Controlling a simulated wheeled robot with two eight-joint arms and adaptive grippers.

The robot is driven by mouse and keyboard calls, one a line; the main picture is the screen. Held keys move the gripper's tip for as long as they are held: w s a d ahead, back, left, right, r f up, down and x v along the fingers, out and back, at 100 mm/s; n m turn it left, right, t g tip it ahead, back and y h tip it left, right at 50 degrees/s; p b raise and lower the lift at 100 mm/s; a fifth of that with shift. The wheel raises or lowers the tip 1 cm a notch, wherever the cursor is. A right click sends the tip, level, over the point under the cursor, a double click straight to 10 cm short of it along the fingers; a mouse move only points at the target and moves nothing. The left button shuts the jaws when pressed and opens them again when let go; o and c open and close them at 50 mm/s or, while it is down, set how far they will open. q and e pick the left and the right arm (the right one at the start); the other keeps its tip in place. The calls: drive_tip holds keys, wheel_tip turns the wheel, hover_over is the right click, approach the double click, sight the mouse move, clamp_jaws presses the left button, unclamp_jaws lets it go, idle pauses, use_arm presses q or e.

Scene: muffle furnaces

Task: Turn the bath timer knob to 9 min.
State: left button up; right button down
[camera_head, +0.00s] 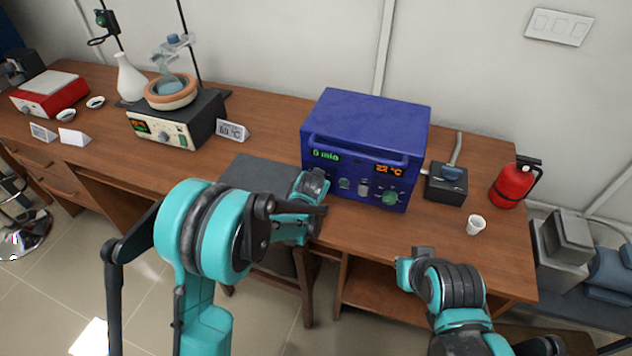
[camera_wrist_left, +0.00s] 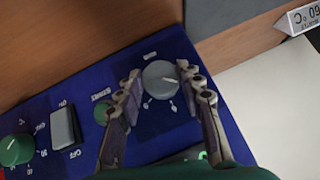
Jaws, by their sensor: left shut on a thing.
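The blue bath unit (camera_head: 365,118) stands on the wooden bench. Its green display (camera_head: 326,155) reads "0 min", and an orange display beside it shows a temperature in °C. In the left wrist view the grey timer knob (camera_wrist_left: 160,80) sits on the blue panel with white marks around it. My left gripper (camera_wrist_left: 159,74) has one finger on each side of this knob and is shut on it. In the head view my left gripper (camera_head: 318,184) is at the panel's left end and hides the knob. My right gripper (camera_head: 411,262) is low by the bench's front edge; its fingers are unclear.
The panel also has a green button (camera_wrist_left: 103,112), a grey switch (camera_wrist_left: 62,127) and a green temperature knob (camera_wrist_left: 17,150). A black box (camera_head: 446,186), a white cup (camera_head: 476,225) and a red extinguisher (camera_head: 514,185) are to the right. A hotplate (camera_head: 178,122) stands to the left.

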use_arm(q)
drive_tip(key=o, duration=1.2)
drive_tip(key=shift+c, duration=0.2)
drive_tip(key=v, duration=1.2)
